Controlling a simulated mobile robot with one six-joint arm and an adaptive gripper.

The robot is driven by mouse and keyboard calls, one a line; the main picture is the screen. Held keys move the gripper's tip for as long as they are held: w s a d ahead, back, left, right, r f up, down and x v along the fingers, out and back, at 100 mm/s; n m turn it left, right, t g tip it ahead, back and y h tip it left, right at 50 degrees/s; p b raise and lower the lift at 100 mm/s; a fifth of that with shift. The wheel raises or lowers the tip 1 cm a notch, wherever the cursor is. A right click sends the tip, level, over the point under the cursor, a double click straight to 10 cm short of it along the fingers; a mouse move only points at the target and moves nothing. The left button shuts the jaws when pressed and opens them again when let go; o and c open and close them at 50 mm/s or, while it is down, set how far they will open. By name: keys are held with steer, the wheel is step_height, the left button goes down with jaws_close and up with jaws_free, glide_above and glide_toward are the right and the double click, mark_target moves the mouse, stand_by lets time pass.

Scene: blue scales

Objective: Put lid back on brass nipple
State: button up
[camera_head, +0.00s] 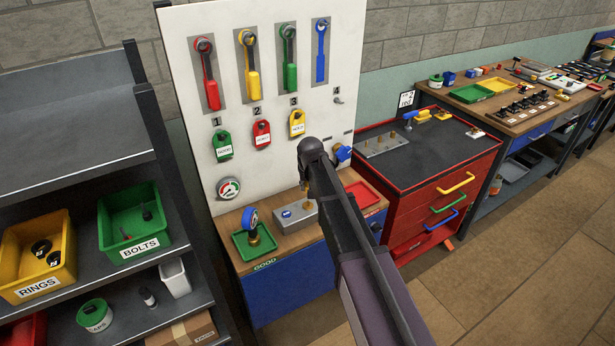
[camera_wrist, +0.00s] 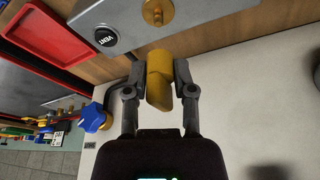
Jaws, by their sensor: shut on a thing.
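My gripper (camera_wrist: 157,78) is shut on a yellow-brass lid (camera_wrist: 159,82), a short cylinder with a slanted end, between its two fingertips. In the wrist view the brass nipple (camera_wrist: 157,12) sticks out of a grey block (camera_wrist: 115,14) with a black VENT button. The lid and the nipple look apart there, with a strip of wood between them in the picture. In the head view the grey block (camera_head: 286,217) stands on the wooden bench top, and my arm hides part of the area around my gripper.
A white panel (camera_head: 262,185) with hanging tags and a gauge rises behind the bench. A green tray (camera_head: 240,246) with a blue gauge stands left of the block; a red tray (camera_head: 363,194) lies to its right. A blue valve knob (camera_wrist: 93,117) is near my gripper.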

mark_target(308, 202)
step_height(308, 202, up, 2)
steer(key=shift+r+p, duration=0.1)
steer(key=shift+p, duration=0.6)
steer(key=shift+f, duration=0.3)
steer(key=shift+f+b, duration=2.95)
steer(key=shift+b, duration=0.3)
steer(key=shift+w+f, duration=0.1)
steer(key=shift+f, duration=0.1)
stand_by(0.3)
steer(key=o, duration=0.8)
steer(key=shift+o, duration=0.2)
